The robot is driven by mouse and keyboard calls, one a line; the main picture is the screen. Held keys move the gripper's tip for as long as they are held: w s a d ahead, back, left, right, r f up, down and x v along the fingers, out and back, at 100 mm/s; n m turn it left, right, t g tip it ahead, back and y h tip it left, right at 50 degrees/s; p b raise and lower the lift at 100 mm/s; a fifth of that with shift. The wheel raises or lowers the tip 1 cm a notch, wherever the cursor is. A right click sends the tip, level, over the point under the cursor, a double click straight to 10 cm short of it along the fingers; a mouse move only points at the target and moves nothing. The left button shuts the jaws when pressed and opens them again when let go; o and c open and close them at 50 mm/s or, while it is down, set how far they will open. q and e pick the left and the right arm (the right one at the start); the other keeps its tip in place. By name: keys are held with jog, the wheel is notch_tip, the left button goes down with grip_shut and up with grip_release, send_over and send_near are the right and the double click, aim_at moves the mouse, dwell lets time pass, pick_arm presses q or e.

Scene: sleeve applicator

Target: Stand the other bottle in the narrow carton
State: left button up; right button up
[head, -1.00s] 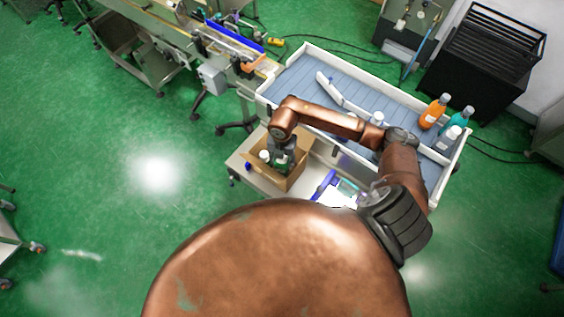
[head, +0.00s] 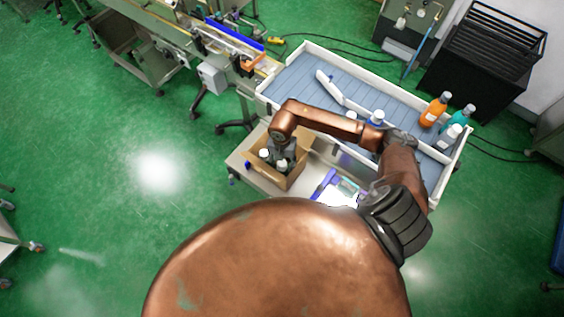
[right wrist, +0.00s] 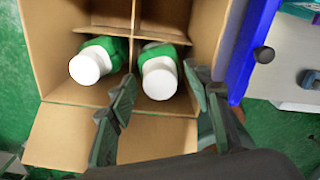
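The open brown carton (head: 293,181) stands on the bench in the head view. Its cardboard dividers show in the right wrist view (right wrist: 105,58). Two green bottles with white caps stand side by side in separate compartments, the left bottle (right wrist: 88,65) and the right bottle (right wrist: 160,72). Both caps also show in the head view, left (head: 264,153) and right (head: 282,165). My right gripper (right wrist: 160,85) is open, its fingers apart on either side of the right bottle with gaps showing. It also shows above the carton in the head view (head: 284,150). My left gripper is out of view.
A white-walled conveyor tray (head: 315,85) lies behind the bench. On it stand an orange bottle (head: 434,109), a teal bottle (head: 460,118), a white-capped bottle (head: 447,138) and another white-capped bottle (head: 377,118) near my arm. Blue-and-white items (head: 326,184) lie right of the carton.

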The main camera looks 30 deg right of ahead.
jog(key=shift+r, duration=0.25)
notch_tip(320, 180, up, 13)
jog(key=shift+b, duration=0.3)
jog(key=shift+f, duration=0.15)
dwell(0.3)
